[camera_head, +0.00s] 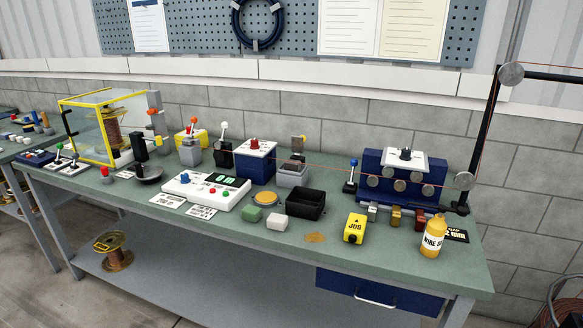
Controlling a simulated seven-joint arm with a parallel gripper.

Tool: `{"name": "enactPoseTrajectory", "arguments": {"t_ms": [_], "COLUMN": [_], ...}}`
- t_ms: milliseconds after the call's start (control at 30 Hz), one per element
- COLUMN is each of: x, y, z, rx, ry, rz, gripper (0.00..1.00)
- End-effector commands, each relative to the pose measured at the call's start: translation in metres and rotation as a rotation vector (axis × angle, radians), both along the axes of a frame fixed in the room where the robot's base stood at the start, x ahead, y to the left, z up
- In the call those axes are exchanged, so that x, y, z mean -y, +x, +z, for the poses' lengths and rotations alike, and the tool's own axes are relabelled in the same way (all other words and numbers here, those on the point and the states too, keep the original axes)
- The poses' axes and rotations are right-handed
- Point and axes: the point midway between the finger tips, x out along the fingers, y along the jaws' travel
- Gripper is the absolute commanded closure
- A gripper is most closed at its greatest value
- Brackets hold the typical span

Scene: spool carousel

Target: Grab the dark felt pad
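I cannot single out the dark felt pad with certainty. A small dark brownish piece (293,164) sits on top of a light grey block (292,179) near the middle of the bench, and it may be felt. It is too small to tell its material. A black open tray (306,204) stands in front of that block, and its inside looks dark and empty. My gripper is not in view.
Green bench (340,258). A white control panel (207,191) is left of the tray. Wire crosses behind to blue roller block (373,185).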

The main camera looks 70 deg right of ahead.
Motion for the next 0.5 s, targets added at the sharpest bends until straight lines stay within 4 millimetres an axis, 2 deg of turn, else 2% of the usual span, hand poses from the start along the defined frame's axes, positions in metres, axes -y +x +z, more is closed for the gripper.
{"name": "enactPoseTrajectory", "arguments": {"t_ms": [467, 500], "x": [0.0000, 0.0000], "y": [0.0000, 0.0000], "z": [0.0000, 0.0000], "rx": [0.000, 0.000], "ry": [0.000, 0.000], "rz": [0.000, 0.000], "gripper": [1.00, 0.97]}}
